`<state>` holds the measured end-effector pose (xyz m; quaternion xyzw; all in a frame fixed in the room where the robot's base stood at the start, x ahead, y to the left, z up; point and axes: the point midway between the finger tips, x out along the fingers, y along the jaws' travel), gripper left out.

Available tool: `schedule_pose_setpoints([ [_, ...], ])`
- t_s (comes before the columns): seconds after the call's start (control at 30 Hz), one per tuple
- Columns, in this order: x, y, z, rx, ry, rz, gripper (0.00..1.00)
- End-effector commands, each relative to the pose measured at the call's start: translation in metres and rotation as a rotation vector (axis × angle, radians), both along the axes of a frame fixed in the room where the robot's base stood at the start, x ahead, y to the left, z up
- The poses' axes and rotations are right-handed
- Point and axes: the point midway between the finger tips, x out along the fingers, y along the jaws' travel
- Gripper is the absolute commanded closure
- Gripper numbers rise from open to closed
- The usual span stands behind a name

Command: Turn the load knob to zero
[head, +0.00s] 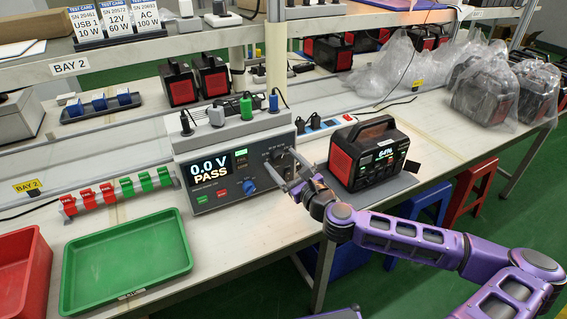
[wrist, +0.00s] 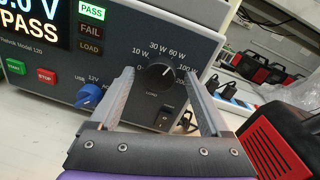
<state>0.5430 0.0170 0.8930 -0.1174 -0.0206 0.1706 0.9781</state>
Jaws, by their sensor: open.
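The load knob (wrist: 155,77) is a black dial on the grey tester front (wrist: 125,50), ringed by marks including 0, 10 W, 30 W, 60 W and 100 W. Its white pointer mark seems to point up and right, away from the 0 at left. My gripper (wrist: 158,82) is open, with one finger on each side of the knob in the wrist view. I cannot tell whether the fingers touch it. In the head view my gripper (head: 280,172) is at the right of the tester front (head: 228,190), partly hiding the knob. The display reads 0.0 V PASS.
A blue selector knob (wrist: 88,97) is left of my gripper, and a rocker switch (wrist: 162,119) is below the load knob. A black and red power station (head: 368,155) stands close on the right. A green tray (head: 125,265) lies at front left.

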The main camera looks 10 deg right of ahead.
Motion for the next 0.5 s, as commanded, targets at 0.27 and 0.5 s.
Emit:
schedule_pose_setpoints([
  [0.27, 0.0013, 0.0002, -0.0001, 0.000, 0.000, 0.000, 0.19],
  [0.5, 0.0011, 0.0003, -0.0003, 0.000, 0.000, 0.000, 0.62],
])
